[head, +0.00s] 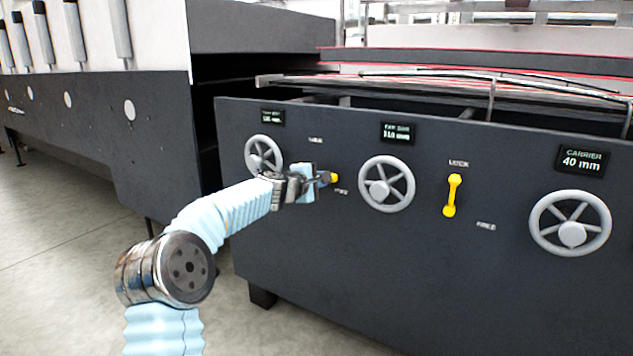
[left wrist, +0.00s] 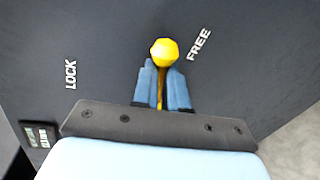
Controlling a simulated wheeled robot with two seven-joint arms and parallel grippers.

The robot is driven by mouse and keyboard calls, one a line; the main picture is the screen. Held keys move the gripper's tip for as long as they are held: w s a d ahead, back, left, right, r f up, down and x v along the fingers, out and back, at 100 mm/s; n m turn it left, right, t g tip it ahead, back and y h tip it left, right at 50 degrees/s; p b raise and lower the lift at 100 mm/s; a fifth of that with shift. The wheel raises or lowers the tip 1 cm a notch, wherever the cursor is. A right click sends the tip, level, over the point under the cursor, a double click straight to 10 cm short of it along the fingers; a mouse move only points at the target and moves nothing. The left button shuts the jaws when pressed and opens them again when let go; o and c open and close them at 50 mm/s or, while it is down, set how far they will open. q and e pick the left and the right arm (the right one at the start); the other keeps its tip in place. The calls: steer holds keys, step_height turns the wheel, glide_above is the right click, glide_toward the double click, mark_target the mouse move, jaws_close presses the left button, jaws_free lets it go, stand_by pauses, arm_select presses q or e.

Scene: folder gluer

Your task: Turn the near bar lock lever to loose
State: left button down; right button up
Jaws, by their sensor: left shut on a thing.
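Two yellow lock levers are on the dark machine panel. The left one (head: 334,178) is mostly hidden by my left gripper (head: 322,178) in the head view. Its round yellow knob (left wrist: 163,52) shows beyond the fingertips in the left wrist view, close to the FREE label and well away from the LOCK label. My left gripper's blue fingers (left wrist: 162,88) are shut on this lever, one on each side of its thin shaft. The other lever (head: 453,195) stands nearly upright below its own LOCK label, untouched. My right gripper is in neither view.
Grey handwheels sit on the panel: the left one (head: 264,155) behind my gripper, the middle one (head: 386,184) just right of it, and the right one (head: 570,223) farther off. Small displays sit above them; the right display (head: 583,160) reads CARRIER 40 mm. Open floor lies at left.

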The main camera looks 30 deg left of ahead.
arm_select(q)
steer(key=shift+d+f+m+y+b, duration=0.25)
steer(key=shift+f+m+b, duration=0.25)
steer(key=shift+m+b, duration=0.25)
steer(key=c, duration=1.2)
jaws_free()
steer(key=shift+o, duration=0.2)
steer(key=shift+a, duration=0.1)
steer(key=b+v, duration=0.2)
steer(key=v, duration=1.2)
